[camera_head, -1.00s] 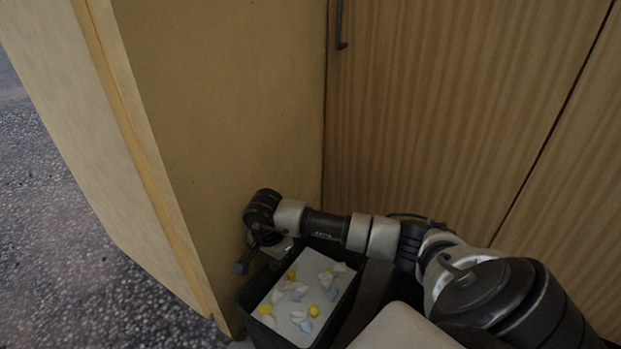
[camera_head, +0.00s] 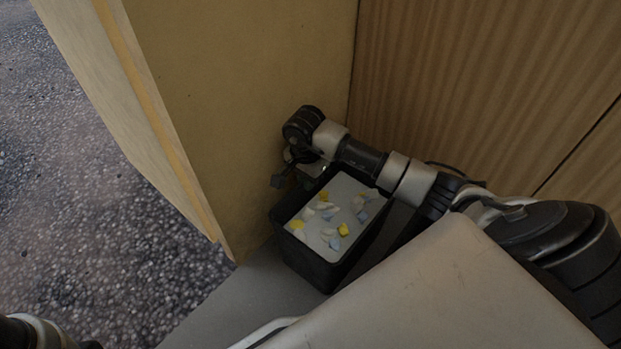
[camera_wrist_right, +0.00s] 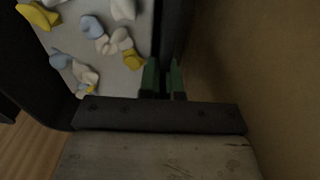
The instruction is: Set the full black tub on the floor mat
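The full black tub (camera_head: 310,262) is in the lower middle of the head view, with a pale filling and several white, yellow and blue sweets on top. My right gripper (camera_head: 284,174) is at its far left corner, partly hidden by my wrist. In the right wrist view, the green-tipped fingers (camera_wrist_right: 164,80) stand on either side of the tub's dark wall (camera_wrist_right: 174,30) and look closed on it. The tub looks about level; whether its bottom touches anything is unclear. Part of my left arm shows at the lower left, without its gripper. I cannot identify the floor mat.
A tan panel (camera_head: 250,90) stands close behind and left of the tub. A striped wooden front (camera_head: 450,90) is at the back right. Speckled dark ground (camera_head: 80,220) lies open on the left. A flat grey surface (camera_head: 235,305) shows below the tub.

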